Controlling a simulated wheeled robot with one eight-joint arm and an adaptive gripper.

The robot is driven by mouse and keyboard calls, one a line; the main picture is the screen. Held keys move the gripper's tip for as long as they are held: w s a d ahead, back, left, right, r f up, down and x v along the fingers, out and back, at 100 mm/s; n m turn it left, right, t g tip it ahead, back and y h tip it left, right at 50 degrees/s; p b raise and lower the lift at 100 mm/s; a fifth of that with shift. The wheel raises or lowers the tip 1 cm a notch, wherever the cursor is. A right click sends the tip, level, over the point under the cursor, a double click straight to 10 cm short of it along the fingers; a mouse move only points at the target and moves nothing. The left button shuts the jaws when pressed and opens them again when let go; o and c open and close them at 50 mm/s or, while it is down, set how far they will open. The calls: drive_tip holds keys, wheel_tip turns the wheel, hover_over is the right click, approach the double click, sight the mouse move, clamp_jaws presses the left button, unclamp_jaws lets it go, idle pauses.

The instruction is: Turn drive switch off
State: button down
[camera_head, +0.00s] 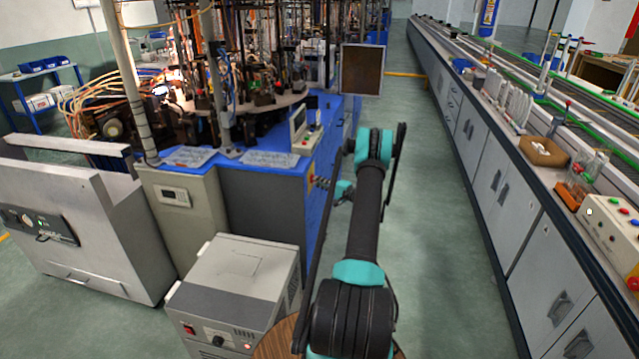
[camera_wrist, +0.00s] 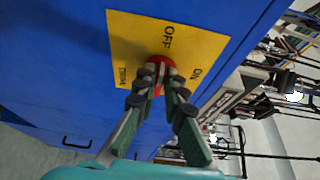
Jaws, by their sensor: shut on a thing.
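The drive switch is a red rotary knob (camera_wrist: 158,68) on a yellow plate (camera_wrist: 205,45) marked OFF and ON, fixed to a blue panel, in the wrist view. My gripper (camera_wrist: 157,80) is shut on the red knob, with its fingers on both sides of it. The fingers hide part of the knob, so I cannot tell exactly which mark it points to. In the head view my arm reaches to the side of the blue cabinet (camera_head: 315,215), and the knob is hard to make out there.
A grey box unit (camera_head: 240,280) with a red switch stands on the floor left of my arm. A long bench (camera_head: 500,190) with grey cabinets runs along the right. The green aisle floor (camera_head: 430,220) between them is clear.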

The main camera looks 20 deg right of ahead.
drive_tip(key=shift+w+a, duration=0.2)
idle(0.4)
drive_tip(key=c, duration=1.6)
unclamp_jaws()
drive_tip(key=shift+s+d, duration=0.1)
drive_tip(key=v, duration=1.2)
drive_tip(key=shift+f, duration=0.1)
